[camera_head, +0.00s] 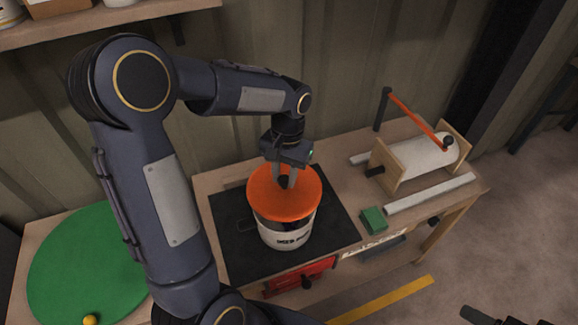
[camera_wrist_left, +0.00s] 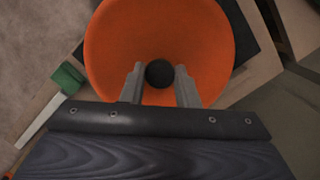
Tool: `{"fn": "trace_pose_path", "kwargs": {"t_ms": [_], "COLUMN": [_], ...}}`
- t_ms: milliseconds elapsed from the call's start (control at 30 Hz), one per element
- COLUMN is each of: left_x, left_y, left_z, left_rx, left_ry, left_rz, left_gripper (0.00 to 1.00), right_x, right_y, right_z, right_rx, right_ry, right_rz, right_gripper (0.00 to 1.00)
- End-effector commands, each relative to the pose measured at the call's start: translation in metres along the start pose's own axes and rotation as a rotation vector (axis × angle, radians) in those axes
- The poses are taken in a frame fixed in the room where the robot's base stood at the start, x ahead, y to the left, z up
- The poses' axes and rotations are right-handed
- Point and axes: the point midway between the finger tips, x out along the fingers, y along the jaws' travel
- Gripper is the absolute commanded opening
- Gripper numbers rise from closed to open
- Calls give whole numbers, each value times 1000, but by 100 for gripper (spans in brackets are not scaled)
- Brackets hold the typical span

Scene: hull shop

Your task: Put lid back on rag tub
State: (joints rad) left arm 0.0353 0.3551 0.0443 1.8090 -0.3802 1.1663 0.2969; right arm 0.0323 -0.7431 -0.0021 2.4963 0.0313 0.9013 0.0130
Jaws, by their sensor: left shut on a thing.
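The orange round lid (camera_head: 262,196) lies over the mouth of the white rag tub (camera_head: 287,233), close to level. A dark band shows under its rim, and I cannot tell whether it is fully seated. My left gripper (camera_head: 285,180) points down at the lid's middle and is shut on its black knob. In the left wrist view the knob (camera_wrist_left: 159,73) sits between the two grey fingers of the gripper (camera_wrist_left: 160,82), with the lid (camera_wrist_left: 205,45) below. Dark parts at the bottom right edge of the head view may be my right gripper (camera_head: 505,318); its jaws cannot be made out.
The tub stands on a black mat (camera_head: 232,255) on the wooden bench. To its right are a green block (camera_head: 374,220), a pale bar (camera_head: 430,193) and a roller stand (camera_head: 425,160) with an orange arm. A green disc (camera_head: 85,265) with a yellow ball (camera_head: 90,320) lies left.

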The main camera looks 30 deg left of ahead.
Motion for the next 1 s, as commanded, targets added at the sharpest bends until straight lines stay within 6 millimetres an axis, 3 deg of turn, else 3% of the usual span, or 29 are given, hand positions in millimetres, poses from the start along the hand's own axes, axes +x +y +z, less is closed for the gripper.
{"fn": "trace_pose_path", "kwargs": {"t_ms": [600,1000], "left_x": [55,59], "left_y": [0,0], "left_z": [-8,-9], "left_rx": [1,0], "left_ry": [-1,0], "left_rz": [0,0], "left_gripper": [1,1], "right_x": [38,40], "right_y": [17,18], "right_z": [19,20], "right_rx": [0,0], "right_ry": [-1,0], "right_rz": [0,0], "right_gripper": [72,72]}}
